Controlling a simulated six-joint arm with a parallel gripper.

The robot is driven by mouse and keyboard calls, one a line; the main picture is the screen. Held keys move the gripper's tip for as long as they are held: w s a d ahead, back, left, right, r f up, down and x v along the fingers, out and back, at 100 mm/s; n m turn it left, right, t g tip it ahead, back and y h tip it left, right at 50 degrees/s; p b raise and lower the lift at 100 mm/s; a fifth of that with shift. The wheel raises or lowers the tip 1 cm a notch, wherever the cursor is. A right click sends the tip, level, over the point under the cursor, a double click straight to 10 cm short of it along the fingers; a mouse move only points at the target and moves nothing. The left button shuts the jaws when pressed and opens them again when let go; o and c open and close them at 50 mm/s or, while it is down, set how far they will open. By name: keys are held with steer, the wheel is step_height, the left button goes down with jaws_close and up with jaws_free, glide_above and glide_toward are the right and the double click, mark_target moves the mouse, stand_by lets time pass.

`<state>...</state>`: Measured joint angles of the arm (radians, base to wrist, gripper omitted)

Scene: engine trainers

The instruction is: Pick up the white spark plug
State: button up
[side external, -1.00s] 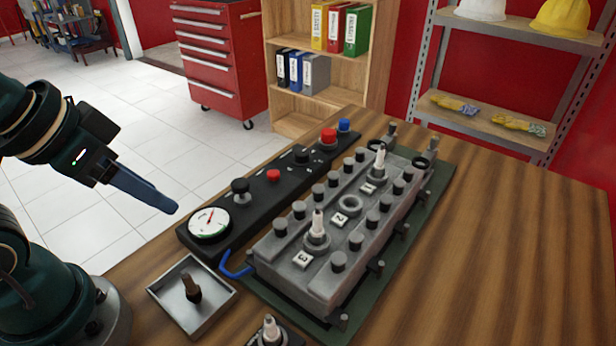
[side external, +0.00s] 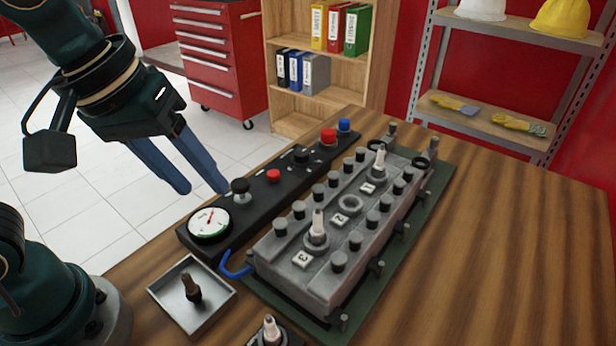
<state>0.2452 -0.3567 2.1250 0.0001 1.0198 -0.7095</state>
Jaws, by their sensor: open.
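My gripper (side external: 203,188) is open and empty, with its two blue fingers pointing down to the right, above and left of the control panel. Several white spark plugs show. One white spark plug (side external: 318,224) stands upright in the engine block by label 3. Another white spark plug (side external: 380,159) stands in the block's far end by label 1. A third white spark plug (side external: 270,328) stands in a dark holder (side external: 290,340) at the bottom edge, partly cut off. The engine block (side external: 330,270) has an empty round socket (side external: 349,204) by label 2. My gripper is apart from all plugs.
A black control panel (side external: 255,200) with a gauge (side external: 209,223), knobs and buttons lies left of the block. A metal tray (side external: 215,305) holds a brown, dark plug (side external: 191,288). A blue cable (side external: 232,268) curves beside the block. The table's right side (side external: 510,240) is clear.

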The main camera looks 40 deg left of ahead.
mark_target(268, 317)
steer(key=s+d+f+g, duration=0.1)
steer(key=d+f, duration=0.1)
steer(key=d, duration=0.2)
steer(key=d+f+m+g, duration=0.1)
steer(key=d+f, duration=0.2)
steer(key=d, duration=0.1)
steer(key=s+d+f+m+g+y, duration=0.1)
steer(key=d+f, duration=0.1)
steer(key=d, duration=0.3)
steer(key=shift+s+f+g, duration=0.35)
steer(key=shift+g, duration=0.05)
steer(key=shift+s+f, duration=0.2)
steer(key=shift+f, duration=2.4)
jaws_close()
